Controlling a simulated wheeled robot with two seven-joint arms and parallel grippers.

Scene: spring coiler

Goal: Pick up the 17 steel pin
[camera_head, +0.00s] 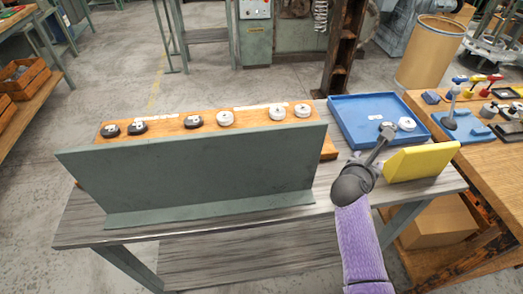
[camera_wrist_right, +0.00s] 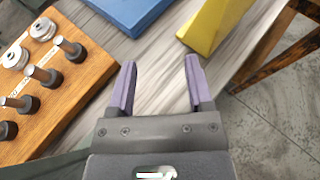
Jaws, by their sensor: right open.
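A wooden rack (camera_wrist_right: 75,85) with several steel pins standing in black collars shows at the left of the right wrist view. The nearest pin (camera_wrist_right: 70,48) stands at the rack's right side, and another pin (camera_wrist_right: 44,75) is beside it. I cannot read which is marked 17. In the head view the rack (camera_head: 165,126) lies behind a green plate, which hides much of it. My right gripper (camera_wrist_right: 160,62) is open and empty, to the right of the rack, apart from the pins. In the head view it (camera_head: 387,133) is over the blue tray's near side. My left gripper is out of view.
An upright green plate (camera_head: 200,175) stands in front of the rack. A blue tray (camera_head: 350,104) holds a white round piece (camera_head: 406,124). A yellow wedge (camera_head: 422,162) sits right of my right arm. A wooden bench (camera_head: 490,165) with small parts stands at right.

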